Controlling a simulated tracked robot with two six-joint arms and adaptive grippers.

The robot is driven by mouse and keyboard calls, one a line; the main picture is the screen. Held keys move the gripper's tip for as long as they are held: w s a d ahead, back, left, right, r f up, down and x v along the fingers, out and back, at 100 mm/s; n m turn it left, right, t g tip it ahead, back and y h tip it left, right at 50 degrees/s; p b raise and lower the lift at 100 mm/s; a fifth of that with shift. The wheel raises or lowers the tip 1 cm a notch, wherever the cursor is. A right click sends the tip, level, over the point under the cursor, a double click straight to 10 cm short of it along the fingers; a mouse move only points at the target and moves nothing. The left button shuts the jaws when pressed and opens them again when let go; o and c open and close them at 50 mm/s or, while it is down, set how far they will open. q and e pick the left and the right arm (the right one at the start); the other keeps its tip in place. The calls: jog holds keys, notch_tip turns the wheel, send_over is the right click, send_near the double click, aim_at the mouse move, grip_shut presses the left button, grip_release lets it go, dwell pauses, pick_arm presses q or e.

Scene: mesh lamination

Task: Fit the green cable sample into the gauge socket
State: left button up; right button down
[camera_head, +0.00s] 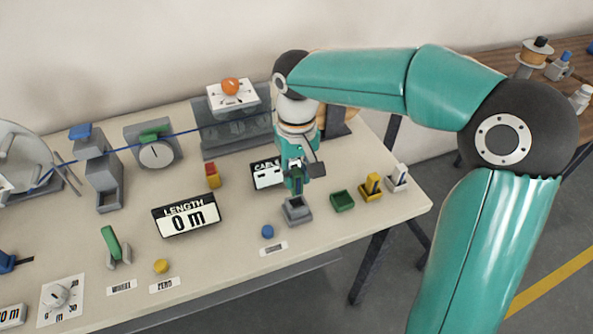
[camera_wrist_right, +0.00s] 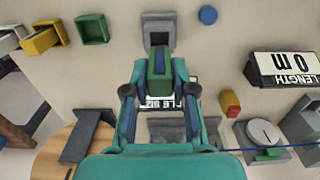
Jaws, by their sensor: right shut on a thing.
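The green cable sample (camera_wrist_right: 160,88) is held upright between the fingers of my right gripper (camera_head: 297,178), which also shows in the wrist view (camera_wrist_right: 160,97). The grey gauge socket (camera_head: 297,212) stands on the table just below the gripper in the head view. In the wrist view the socket (camera_wrist_right: 158,20) shows beyond the sample's end, with its dark opening partly visible. The sample appears to be above the socket; whether its lower end touches the rim I cannot tell. In the head view the sample is mostly hidden by the fingers. My left gripper is not in view.
An empty green holder (camera_head: 342,201), a yellow holder (camera_head: 371,189) with its block and a white one (camera_head: 397,178) stand to the right. A blue button (camera_head: 267,231) lies in front. The LENGTH display (camera_head: 187,215) and a red-yellow block (camera_head: 213,176) are to the left.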

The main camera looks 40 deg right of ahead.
aim_at(297, 193)
jog(key=shift+f+b, duration=0.85)
jog(key=shift+f, duration=0.55)
jog(key=shift+s, duration=0.1)
dwell(0.7)
jog(key=shift+f+b, duration=1.15)
jog(key=shift+f, duration=0.65)
jog(key=c, duration=0.9)
grip_release()
notch_tip(297, 193, up, 12)
